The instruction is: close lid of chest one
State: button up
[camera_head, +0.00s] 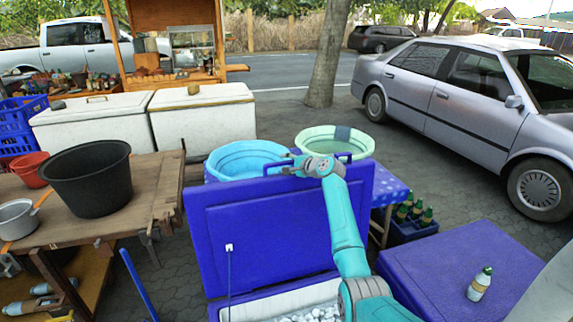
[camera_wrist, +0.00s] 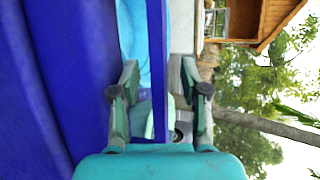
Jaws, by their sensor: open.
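A blue chest with a white inner rim (camera_head: 270,304) stands at the bottom centre, with ice-like white lumps inside. Its blue lid (camera_head: 260,240) stands raised, nearly upright. My gripper (camera_head: 288,165) is at the lid's top edge, beside a handle there. In the wrist view, the open fingers of my gripper (camera_wrist: 160,100) stand on either side of a thin blue bar (camera_wrist: 157,70), with gaps beside it. The blue lid face (camera_wrist: 50,90) fills the left. My arm hides part of the lid and chest in the head view.
A second blue chest (camera_head: 470,265), closed, stands at right with a bottle (camera_head: 480,284) on it. Blue (camera_head: 245,160) and green (camera_head: 335,140) tubs stand behind the lid. A wooden table (camera_head: 140,195) with a black bucket (camera_head: 88,178) is at left.

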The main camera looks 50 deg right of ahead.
jog(key=shift+w, duration=0.1)
grip_shut()
dwell(0.3)
